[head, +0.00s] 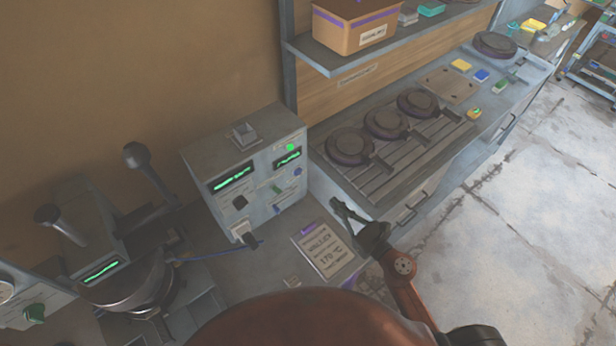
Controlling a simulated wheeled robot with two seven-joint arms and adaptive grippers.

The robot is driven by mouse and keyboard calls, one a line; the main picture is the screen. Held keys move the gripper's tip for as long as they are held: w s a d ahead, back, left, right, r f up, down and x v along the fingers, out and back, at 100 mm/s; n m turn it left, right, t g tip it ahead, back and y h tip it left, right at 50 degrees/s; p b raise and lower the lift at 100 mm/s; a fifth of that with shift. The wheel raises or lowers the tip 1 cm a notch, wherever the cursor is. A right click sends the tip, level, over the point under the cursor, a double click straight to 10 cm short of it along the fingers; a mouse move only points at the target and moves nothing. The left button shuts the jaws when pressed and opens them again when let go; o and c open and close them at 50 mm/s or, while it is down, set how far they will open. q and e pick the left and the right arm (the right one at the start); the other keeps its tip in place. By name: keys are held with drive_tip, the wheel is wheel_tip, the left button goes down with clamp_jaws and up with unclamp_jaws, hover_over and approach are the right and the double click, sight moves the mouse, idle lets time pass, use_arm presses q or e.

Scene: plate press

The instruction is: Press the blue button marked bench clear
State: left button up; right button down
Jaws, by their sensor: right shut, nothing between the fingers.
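A grey control box (250,165) stands on the bench against the wall, with two green-lit displays, a lit green lamp and several knobs on its front. A small blue button (297,172) sits at the right side of its front. Another blue control (277,210) sits lower on the front; the labels are too small to read. My right gripper (337,204) is shut and empty, to the right of the box and apart from it, near the bench's front edge. My left gripper is out of view.
A press with dark levers (135,155) stands to the left. Several dark round plates (386,121) sit on a slatted rack to the right. A shelf (400,45) overhangs the back. The floor at right is clear.

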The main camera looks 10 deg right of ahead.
drive_tip(key=p, duration=0.3)
approach(298, 172)
drive_tip(key=w, duration=0.5)
drive_tip(key=shift+w+a+f, duration=0.2)
drive_tip(key=shift+w+a, duration=0.2)
drive_tip(key=shift+w, duration=0.05)
drive_tip(key=shift+w+a+f, duration=0.2)
drive_tip(key=shift+w+a, duration=0.2)
drive_tip(key=shift+w, duration=0.1)
